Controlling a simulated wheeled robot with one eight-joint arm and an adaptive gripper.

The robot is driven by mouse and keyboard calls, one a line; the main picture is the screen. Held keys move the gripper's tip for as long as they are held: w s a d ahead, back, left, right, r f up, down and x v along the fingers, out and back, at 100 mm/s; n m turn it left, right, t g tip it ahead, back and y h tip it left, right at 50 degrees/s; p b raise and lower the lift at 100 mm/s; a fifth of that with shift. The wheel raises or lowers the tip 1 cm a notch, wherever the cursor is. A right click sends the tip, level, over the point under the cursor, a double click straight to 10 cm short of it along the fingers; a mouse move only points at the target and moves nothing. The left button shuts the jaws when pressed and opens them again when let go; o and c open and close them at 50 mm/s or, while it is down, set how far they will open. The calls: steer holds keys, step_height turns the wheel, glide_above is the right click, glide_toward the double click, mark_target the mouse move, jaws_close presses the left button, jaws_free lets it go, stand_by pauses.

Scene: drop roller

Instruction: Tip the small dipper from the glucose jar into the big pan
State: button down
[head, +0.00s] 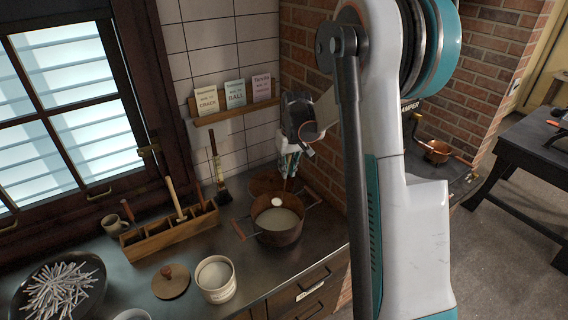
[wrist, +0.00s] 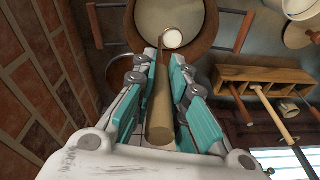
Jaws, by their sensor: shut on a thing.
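My gripper (head: 288,160) is shut on the handle of the small dipper, above the big pan. In the wrist view my gripper (wrist: 173,105) has its teal-padded fingers either side of the wooden handle (wrist: 160,115). The dipper's round cup (wrist: 173,39) shows white inside and is over the pan's opening; it also shows in the head view (head: 276,202). The big pan (head: 279,238) is brown with side handles and holds pale stuff. A white pot, likely the glucose jar (head: 217,292), stands open at the front; its label is unreadable.
A wooden lid (head: 171,282) lies beside the jar. A dark bowl of sticks (head: 62,290) is at front left. A brick wall (head: 310,130) rises close behind the pan.

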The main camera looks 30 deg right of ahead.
steer(key=s+f+t+b, duration=1.2)
steer(key=s+t+b, duration=0.1)
steer(key=b, duration=1.1)
steer(key=shift+s+d+y, duration=0.15)
steer(key=shift+d+y, duration=0.1)
steer(key=shift+y, duration=0.05)
stand_by(0.8)
steer(key=shift+f, duration=0.15)
steer(key=shift+s, duration=0.15)
stand_by(0.9)
